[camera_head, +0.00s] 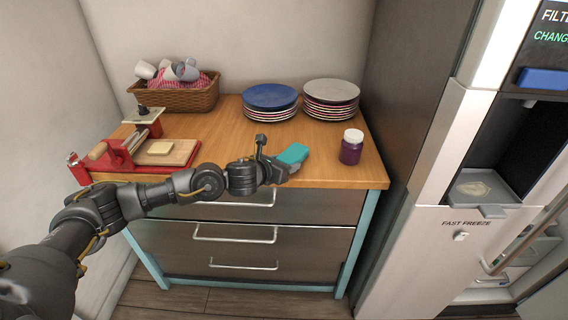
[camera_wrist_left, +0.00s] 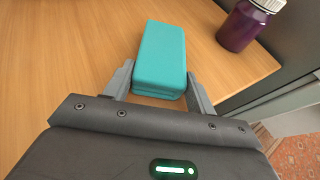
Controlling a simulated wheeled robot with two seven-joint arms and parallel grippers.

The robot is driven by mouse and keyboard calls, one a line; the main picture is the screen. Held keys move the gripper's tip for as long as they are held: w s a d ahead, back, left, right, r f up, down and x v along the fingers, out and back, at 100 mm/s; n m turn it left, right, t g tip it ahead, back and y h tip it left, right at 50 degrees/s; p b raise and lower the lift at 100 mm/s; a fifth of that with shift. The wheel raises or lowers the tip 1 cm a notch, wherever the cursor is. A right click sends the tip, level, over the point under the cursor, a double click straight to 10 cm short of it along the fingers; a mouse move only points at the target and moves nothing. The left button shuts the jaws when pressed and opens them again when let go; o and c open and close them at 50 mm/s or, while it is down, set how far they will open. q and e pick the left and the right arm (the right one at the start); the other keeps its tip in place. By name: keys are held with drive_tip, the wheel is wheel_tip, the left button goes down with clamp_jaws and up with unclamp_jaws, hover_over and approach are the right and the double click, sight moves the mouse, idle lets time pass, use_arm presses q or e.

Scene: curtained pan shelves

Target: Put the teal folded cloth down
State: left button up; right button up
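The teal folded cloth (camera_head: 293,154) is a small thick rectangle at the front of the wooden counter top, right of its middle. In the left wrist view the cloth (camera_wrist_left: 161,55) lies lengthwise between the two fingers of my left gripper (camera_wrist_left: 160,80). The fingers sit close against its two long sides, near its closer end, and look shut on it. In the head view my left gripper (camera_head: 277,164) reaches it from the left. I cannot tell whether the cloth touches the counter or is just above it. My right gripper is not in view.
A purple jar (camera_head: 351,150) with a white lid stands right of the cloth. Blue-topped plates (camera_head: 270,98) and white-topped plates (camera_head: 331,95) are stacked behind. A red-framed board (camera_head: 160,153) and a wicker basket (camera_head: 180,99) are left. Bare counter (camera_head: 230,140) lies between.

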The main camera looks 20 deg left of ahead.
use_arm(q)
drive_tip(key=o, duration=0.4)
drive_tip(key=shift+o, duration=0.2)
drive_tip(key=v, duration=1.1)
drive_tip(key=shift+b, duration=0.3)
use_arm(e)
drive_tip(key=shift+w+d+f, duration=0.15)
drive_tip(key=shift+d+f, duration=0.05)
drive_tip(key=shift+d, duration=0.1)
use_arm(q)
drive_tip(key=c, duration=1.3)
drive_tip(key=shift+w, duration=0.1)
clamp_jaws()
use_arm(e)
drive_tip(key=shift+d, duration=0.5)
